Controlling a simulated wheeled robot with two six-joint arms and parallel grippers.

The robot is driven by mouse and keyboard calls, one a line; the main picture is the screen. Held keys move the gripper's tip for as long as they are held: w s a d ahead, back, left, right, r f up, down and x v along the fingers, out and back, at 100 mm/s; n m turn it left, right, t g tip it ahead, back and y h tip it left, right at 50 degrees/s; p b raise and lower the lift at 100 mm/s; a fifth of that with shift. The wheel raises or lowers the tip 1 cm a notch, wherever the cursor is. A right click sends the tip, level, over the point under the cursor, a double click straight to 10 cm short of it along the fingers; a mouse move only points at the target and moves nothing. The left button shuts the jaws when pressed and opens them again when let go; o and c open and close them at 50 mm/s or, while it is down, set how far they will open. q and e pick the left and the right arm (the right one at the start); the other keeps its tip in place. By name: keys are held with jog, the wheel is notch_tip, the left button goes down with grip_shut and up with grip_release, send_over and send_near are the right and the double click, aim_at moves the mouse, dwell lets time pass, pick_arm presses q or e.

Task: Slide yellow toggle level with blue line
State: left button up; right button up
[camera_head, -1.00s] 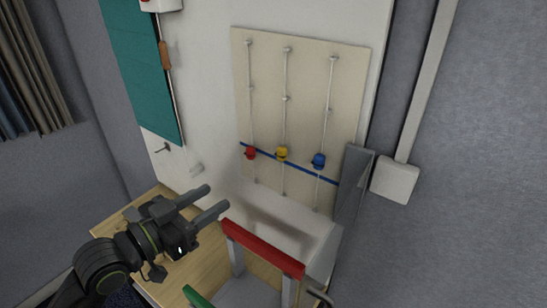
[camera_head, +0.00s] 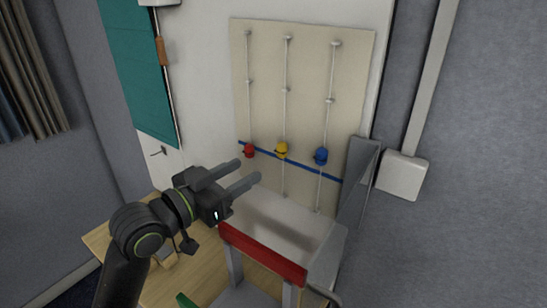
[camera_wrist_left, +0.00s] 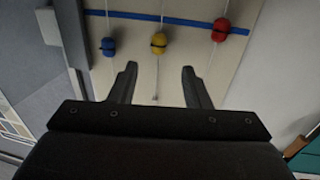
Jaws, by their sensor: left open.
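The yellow toggle (camera_head: 282,149) sits on the middle rail of the cream board (camera_head: 305,70). The blue line (camera_head: 301,165) slants across the lower board, and the toggle's body sits slightly above it. In the left wrist view, which shows the board turned over, the yellow toggle (camera_wrist_left: 158,43) is clear of the blue line (camera_wrist_left: 185,20). My left gripper (camera_head: 248,170) is open and empty, in front of the board and lower left of the toggle. In the wrist view its fingers (camera_wrist_left: 157,76) stand apart, with the toggle beyond them. My right gripper is out of view.
The red toggle (camera_head: 249,151) on the left rail is at the line; the blue toggle (camera_head: 321,156) on the right rail is above it. A red-topped frame (camera_head: 262,253) stands below the board. A grey panel (camera_head: 357,185) juts out at right.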

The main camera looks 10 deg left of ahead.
aim_at(278, 152)
pick_arm(q)
jog(key=p+x, duration=0.2)
jog(key=x, duration=0.7)
jog(key=shift+w+d, duration=0.1)
jog(key=shift+d, duration=0.1)
grip_shut()
